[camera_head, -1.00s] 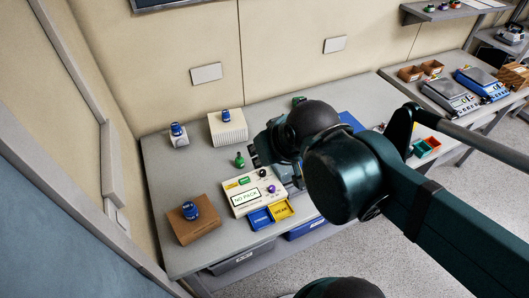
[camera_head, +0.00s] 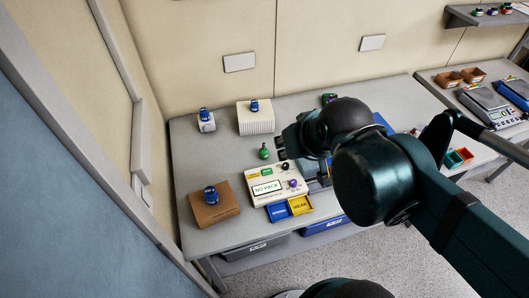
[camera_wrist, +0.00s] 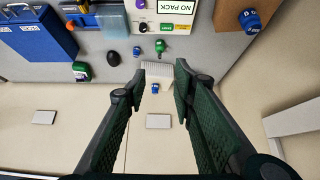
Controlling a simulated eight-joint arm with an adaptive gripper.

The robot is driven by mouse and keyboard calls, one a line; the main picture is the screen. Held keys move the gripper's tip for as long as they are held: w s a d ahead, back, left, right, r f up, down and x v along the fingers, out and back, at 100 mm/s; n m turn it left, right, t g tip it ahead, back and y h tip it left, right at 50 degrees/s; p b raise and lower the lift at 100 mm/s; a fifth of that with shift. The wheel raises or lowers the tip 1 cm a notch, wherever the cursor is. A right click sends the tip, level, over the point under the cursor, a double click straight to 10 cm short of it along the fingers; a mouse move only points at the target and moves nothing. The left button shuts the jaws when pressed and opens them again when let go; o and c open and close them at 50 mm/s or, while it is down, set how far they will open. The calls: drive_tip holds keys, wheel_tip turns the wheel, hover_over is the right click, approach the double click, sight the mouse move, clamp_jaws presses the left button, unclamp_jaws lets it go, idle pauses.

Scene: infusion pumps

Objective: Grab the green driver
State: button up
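The green driver (camera_head: 264,152) is a small upright green piece with a narrow top, standing on the grey table behind the white NO PACK unit (camera_head: 262,172). In the wrist view the green driver (camera_wrist: 160,46) lies beyond my fingertips, near the unit's edge. My gripper (camera_head: 284,144) is just right of the driver in the head view, its fingers partly hidden by my dark wrist. In the wrist view my gripper (camera_wrist: 160,76) is open, with two dark green fingers spread wide and nothing between them. The driver appears apart from both fingers.
A ribbed white box (camera_head: 256,118), a small white block (camera_head: 206,122) and a brown box (camera_head: 214,206) carry blue-topped pieces. A green-and-black item (camera_wrist: 82,71) stands near a blue case (camera_wrist: 35,38). Bare table lies left of the driver.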

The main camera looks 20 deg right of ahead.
idle(0.4)
drive_tip(key=shift+o, duration=1.1)
drive_tip(key=shift+f, duration=0.15)
drive_tip(key=w+f+m+t+h+b, duration=0.1)
drive_tip(key=w+f+h+b, duration=0.1)
drive_tip(key=w+f, duration=0.3)
drive_tip(key=w+a+f+m+t+h+b, duration=0.1)
drive_tip(key=w+f+m+h+b, duration=0.1)
drive_tip(key=w+f+b, duration=0.3)
drive_tip(key=w+a+f+m+t+h+b, duration=0.1)
drive_tip(key=w+f+m+h+b, duration=0.1)
drive_tip(key=w+f+b, duration=0.2)
drive_tip(key=shift+w+f, duration=0.5)
drive_tip(key=shift+f, duration=0.55)
drive_tip(key=shift+w+f, duration=0.5)
drive_tip(key=shift+f, duration=0.6)
drive_tip(key=shift+w+f, duration=0.5)
drive_tip(key=shift+f, duration=0.55)
drive_tip(key=shift+w+a+f+m+t+h+b, duration=0.25)
drive_tip(key=shift+a+f+m+t+b, duration=0.05)
drive_tip(key=shift+a+f+b, duration=0.15)
drive_tip(key=shift+w+a+f+m+t+h+b, duration=0.25)
drive_tip(key=shift+a+f+m+t+b, duration=0.05)
drive_tip(key=shift+a+f+b, duration=0.15)
